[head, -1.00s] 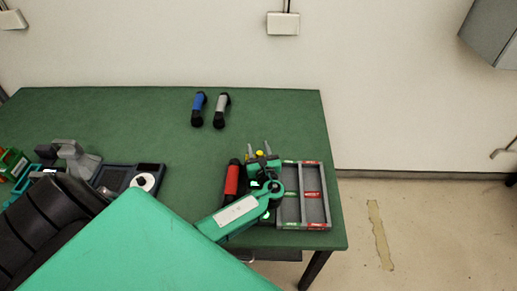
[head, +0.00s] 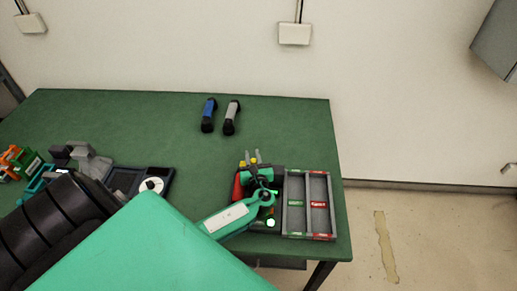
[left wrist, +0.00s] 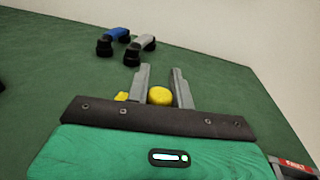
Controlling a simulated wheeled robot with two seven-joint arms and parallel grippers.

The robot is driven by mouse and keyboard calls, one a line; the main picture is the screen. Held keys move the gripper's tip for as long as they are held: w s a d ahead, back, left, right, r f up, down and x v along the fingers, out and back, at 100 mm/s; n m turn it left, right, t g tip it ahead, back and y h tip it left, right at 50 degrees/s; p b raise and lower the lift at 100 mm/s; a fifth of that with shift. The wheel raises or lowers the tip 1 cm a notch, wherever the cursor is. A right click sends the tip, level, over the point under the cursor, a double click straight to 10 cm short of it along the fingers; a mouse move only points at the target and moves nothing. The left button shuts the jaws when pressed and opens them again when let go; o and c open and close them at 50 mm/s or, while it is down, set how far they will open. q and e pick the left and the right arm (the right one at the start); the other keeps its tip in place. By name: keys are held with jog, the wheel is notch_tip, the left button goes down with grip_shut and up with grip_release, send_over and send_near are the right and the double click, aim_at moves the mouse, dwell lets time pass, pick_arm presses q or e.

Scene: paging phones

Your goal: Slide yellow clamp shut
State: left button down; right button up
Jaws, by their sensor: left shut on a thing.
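The yellow clamp shows in the left wrist view as a rounded yellow piece (left wrist: 160,95) between my left gripper's two grey fingers (left wrist: 160,85). A second yellow bit (left wrist: 121,97) shows just left of the left finger; I cannot tell whether it belongs to the same clamp. In the head view, small yellow parts (head: 254,161) show at my left gripper (head: 253,157), beside the grey tray. The fingers are closed around the rounded yellow piece. The clamp's lower part and whatever it sits on are hidden by the gripper body. My right gripper is not in view.
A grey divided tray (head: 306,172) with red and green labels stands right of my gripper, near the table's right edge. A red object (head: 237,188) is partly hidden. Blue (head: 209,113) and grey (head: 231,116) handled objects stand behind. A dark device (head: 127,180) is at left.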

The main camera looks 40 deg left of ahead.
pick_arm(q)
jog(key=shift+s+a, duration=0.1)
jog(key=shift+a, duration=0.05)
jog(key=c, duration=1.4)
grip_release()
jog(key=shift+o, duration=1)
jog(key=shift+s+a, duration=0.1)
jog(key=shift+a, duration=0.1)
jog(key=shift+d, duration=0.15)
jog(key=shift+s+d+f, duration=0.1)
jog(key=shift+d, duration=0.15)
jog(key=b+v, duration=0.3)
jog(key=v, duration=0.9)
jog(key=shift+s+b, duration=0.15)
jog(key=shift+b, duration=0.25)
jog(key=shift+s+d, duration=0.3)
jog(key=shift+d, duration=0.1)
